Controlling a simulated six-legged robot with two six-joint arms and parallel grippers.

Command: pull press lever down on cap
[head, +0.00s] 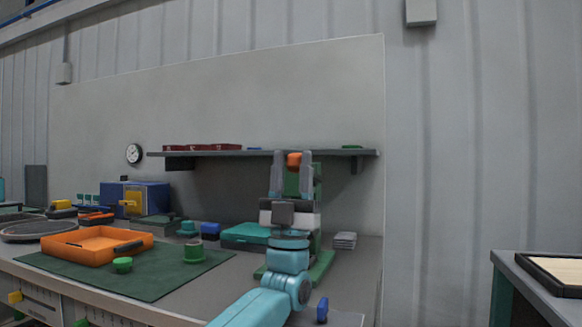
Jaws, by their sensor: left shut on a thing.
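My left gripper (292,162) is raised in front of the green press (320,205), with its two grey fingers pointing up. The fingers are shut on an orange piece (294,158), which looks like the end of the press lever. My gripper and arm hide most of the press, and I cannot see a cap under it. The green press base (322,268) shows at the right of my arm. My right gripper is not in view.
An orange tray (75,250) lies on the green mat (150,285), near a small green cup (123,264) and a green cylinder (193,253). A teal case (245,235) stands left of the press. A grey shelf (220,153) runs behind.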

